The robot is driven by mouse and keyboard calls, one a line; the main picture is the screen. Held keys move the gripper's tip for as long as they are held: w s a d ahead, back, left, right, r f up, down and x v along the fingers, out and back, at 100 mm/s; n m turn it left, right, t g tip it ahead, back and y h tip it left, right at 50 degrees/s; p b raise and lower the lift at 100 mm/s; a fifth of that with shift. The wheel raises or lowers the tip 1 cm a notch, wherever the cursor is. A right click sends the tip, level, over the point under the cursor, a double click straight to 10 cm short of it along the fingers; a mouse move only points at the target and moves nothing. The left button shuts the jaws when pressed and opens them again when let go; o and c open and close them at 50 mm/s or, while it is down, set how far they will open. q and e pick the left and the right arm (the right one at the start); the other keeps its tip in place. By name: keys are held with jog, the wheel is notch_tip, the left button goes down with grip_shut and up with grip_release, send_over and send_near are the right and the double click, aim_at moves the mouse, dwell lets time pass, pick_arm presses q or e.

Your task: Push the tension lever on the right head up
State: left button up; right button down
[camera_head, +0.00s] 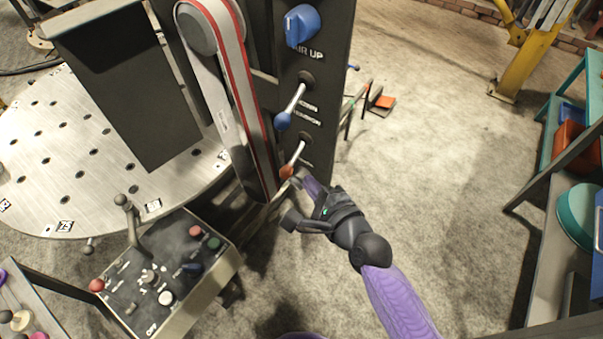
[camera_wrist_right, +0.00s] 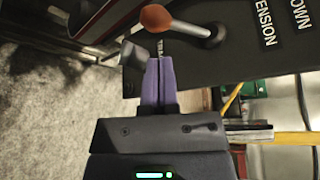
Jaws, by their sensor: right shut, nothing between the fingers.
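The tension lever (camera_head: 297,155) is on the dark column, below the TENSION label. It slants down and left to an orange knob (camera_head: 287,171). In the right wrist view, the orange knob (camera_wrist_right: 156,18) and its metal shaft (camera_wrist_right: 190,28) show just beyond my fingertips. My right gripper (camera_head: 302,182) is shut and empty, close below and right of the knob in the head view. Its purple fingers are together in the right wrist view (camera_wrist_right: 158,62). I cannot tell whether they touch the knob. My left gripper is not in view.
A blue-knobbed lever (camera_head: 283,121) and a blue dial (camera_head: 302,24) sit higher on the column. A belt (camera_head: 238,85) runs along its left side. A control box (camera_head: 165,275) stands lower left by the round turntable (camera_head: 40,130). A shelf (camera_head: 550,225) is far right; floor between is clear.

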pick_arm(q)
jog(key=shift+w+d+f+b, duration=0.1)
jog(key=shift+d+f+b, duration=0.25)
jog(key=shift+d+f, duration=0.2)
pick_arm(e)
jog(key=x, duration=0.4)
pick_arm(q)
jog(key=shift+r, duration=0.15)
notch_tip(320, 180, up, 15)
jog(key=p, duration=1.5)
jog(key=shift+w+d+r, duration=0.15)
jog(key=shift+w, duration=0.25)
pick_arm(e)
notch_tip(320, 180, up, 6)
jog(key=s+m+g+y, duration=0.1)
jog(key=m+g+y, duration=0.1)
jog(key=m+g, duration=0.4)
jog(key=shift+a+r+m, duration=0.15)
jog(key=shift+a+m, duration=0.3)
jog(key=shift+m, duration=0.25)
